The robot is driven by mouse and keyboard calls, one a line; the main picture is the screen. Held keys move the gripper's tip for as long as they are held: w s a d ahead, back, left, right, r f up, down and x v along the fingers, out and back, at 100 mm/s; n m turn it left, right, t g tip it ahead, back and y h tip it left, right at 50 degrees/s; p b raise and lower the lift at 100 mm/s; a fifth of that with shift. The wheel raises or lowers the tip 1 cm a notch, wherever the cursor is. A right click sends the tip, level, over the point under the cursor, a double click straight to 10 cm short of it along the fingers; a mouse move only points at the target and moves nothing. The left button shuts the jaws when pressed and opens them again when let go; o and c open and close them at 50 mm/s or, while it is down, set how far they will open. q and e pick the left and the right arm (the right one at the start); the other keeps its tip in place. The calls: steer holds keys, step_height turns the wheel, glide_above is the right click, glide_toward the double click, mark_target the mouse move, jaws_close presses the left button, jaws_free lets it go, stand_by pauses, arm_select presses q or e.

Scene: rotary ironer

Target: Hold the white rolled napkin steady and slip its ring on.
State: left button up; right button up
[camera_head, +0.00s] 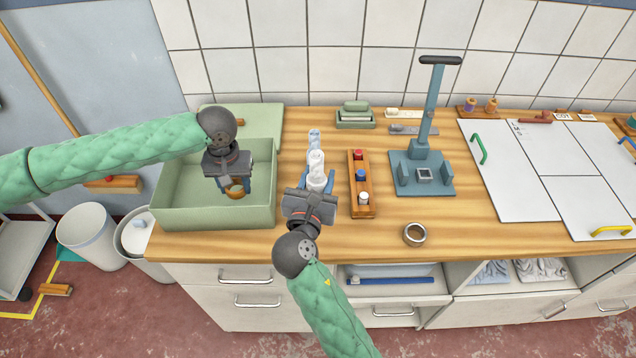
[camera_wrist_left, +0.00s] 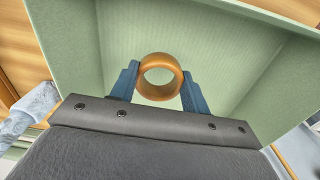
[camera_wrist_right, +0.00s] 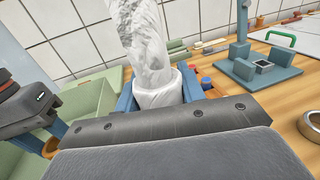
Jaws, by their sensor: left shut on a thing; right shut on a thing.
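The white rolled napkin (camera_head: 316,160) stands up from my right gripper (camera_head: 308,190), which is shut on its lower end. In the right wrist view the napkin (camera_wrist_right: 145,45) looks marbled white, with a smoother, wider white part (camera_wrist_right: 158,92) between the fingers. My left gripper (camera_head: 235,188) is shut on an orange-brown ring (camera_wrist_left: 160,76), over the green bin. The ring's opening faces the left wrist camera and is empty. The ring also shows in the head view (camera_head: 235,192), apart from the napkin and to its left.
The green bin (camera_head: 172,213) has its wall between the ring and the napkin. A wooden block with coloured pegs (camera_head: 352,190) stands close right of the napkin. A metal ring (camera_head: 414,234) lies near the counter's front edge. A blue-grey press (camera_head: 424,180) stands further right.

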steer(key=shift+f, duration=0.1)
step_height(320, 180, down, 7)
steer(key=shift+r, duration=0.1)
stand_by(0.4)
steer(key=shift+f, duration=1.35)
steer(key=shift+f, duration=0.15)
steer(key=o, duration=0.8)
steer(key=shift+c, duration=0.2)
arm_select(q)
steer(key=shift+r+p, duration=0.6)
steer(key=shift+p, duration=0.05)
arm_select(e)
steer(key=shift+r, duration=0.3)
